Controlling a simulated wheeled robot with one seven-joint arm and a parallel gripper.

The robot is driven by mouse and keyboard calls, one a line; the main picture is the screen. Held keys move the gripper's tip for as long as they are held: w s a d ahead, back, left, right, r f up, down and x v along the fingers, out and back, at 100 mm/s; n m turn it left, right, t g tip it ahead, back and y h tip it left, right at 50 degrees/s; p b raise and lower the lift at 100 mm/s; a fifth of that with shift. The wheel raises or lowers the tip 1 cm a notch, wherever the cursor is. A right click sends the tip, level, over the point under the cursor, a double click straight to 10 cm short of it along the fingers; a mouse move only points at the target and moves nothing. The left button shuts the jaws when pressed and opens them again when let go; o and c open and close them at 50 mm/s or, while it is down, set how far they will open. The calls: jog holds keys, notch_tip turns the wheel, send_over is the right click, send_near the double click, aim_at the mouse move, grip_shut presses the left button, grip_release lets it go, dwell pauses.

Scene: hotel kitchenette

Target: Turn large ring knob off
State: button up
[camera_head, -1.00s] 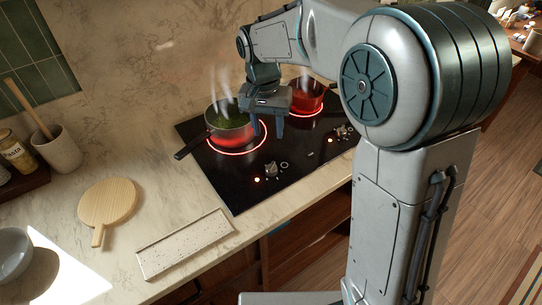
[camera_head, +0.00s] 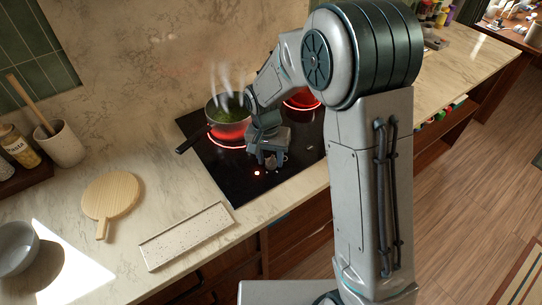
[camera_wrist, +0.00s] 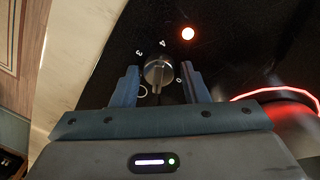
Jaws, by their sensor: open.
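The silver knob (camera_wrist: 158,70) stands on the black cooktop (camera_wrist: 240,50) in the wrist view. The marks 3, 4 and 0 show around it. A red light (camera_wrist: 188,33) glows beside it, also visible in the head view (camera_head: 257,173). My gripper (camera_wrist: 161,77) is open, with one finger on each side of the knob; a small gap shows on both sides. In the head view my gripper (camera_head: 268,157) is low over the cooktop's front and partly hides the knob. The large ring (camera_head: 228,141) glows red under a steaming pot (camera_head: 229,118).
The pot's dark handle (camera_head: 190,141) points left. A second glowing burner (camera_head: 302,101) is mostly hidden behind my arm. Left of the cooktop lie a speckled tray (camera_head: 188,237) and a wooden board (camera_head: 110,198), with free counter between. A bowl (camera_head: 16,248) stands front left.

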jog(key=shift+f, duration=0.1)
jog(key=shift+d, duration=0.1)
jog(key=c, duration=0.7)
jog(key=shift+n, duration=0.4)
jog(key=shift+n+b, duration=0.55)
jog(key=shift+n, duration=0.05)
jog(key=n+b, duration=0.1)
jog(key=n, duration=0.3)
jog(key=n+b, duration=0.1)
jog(key=n, duration=0.4)
jog(key=shift+n+t, duration=0.4)
